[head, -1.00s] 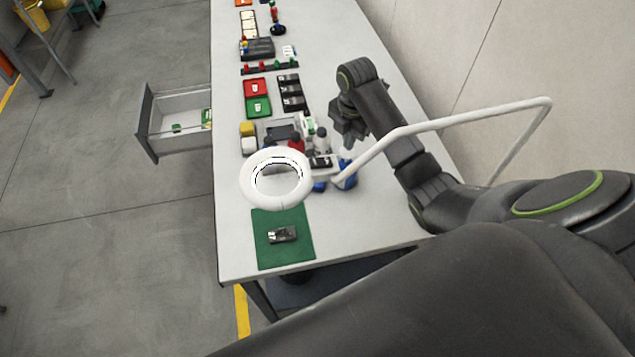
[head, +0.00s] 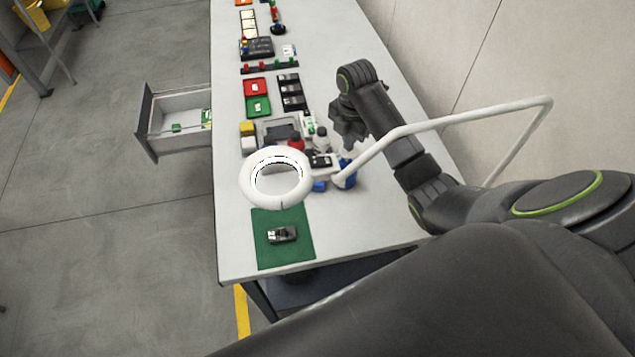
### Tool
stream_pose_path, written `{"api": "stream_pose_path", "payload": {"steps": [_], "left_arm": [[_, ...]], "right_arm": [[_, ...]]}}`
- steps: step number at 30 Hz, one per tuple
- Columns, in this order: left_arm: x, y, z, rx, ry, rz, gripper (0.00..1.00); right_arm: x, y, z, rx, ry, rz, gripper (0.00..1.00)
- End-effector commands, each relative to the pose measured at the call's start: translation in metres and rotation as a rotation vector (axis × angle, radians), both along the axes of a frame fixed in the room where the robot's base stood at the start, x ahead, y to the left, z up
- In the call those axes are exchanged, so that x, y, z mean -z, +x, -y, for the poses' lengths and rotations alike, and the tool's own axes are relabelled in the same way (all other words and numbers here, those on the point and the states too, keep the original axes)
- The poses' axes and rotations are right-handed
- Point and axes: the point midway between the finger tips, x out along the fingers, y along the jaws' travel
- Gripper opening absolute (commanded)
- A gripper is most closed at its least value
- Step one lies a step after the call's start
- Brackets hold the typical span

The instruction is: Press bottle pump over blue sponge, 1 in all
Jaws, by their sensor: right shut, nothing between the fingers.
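The blue sponge (head: 320,186) is a small blue patch on the bench, partly hidden by the white ring of the lamp. A blue bottle (head: 346,181) stands just right of it, partly covered by the lamp arm. Its top is too small and crowded to tell the pump clearly. My right gripper (head: 347,145) points down just above and behind the blue bottle. It is shut and holds nothing. I cannot tell whether it touches the bottle top. My left gripper is not in view.
The white ring lamp (head: 248,187) hangs over the bench, its arm crossing in front of my right arm. A green mat (head: 298,252) with a dark device lies in front. An open drawer (head: 150,125) juts out left.

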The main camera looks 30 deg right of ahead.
Motion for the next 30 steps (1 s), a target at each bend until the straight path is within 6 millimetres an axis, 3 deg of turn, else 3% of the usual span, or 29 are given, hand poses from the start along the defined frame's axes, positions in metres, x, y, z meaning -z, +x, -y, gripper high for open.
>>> {"api": "stream_pose_path", "payload": {"steps": [18, 30], "left_arm": [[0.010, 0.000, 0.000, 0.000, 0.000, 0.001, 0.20], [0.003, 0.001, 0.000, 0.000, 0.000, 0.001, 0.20]], "right_arm": [[0.024, -0.001, 0.000, 0.001, 0.000, -0.002, 0.00], [0.016, -0.001, 0.000, 0.001, 0.001, -0.002, 0.00]]}}
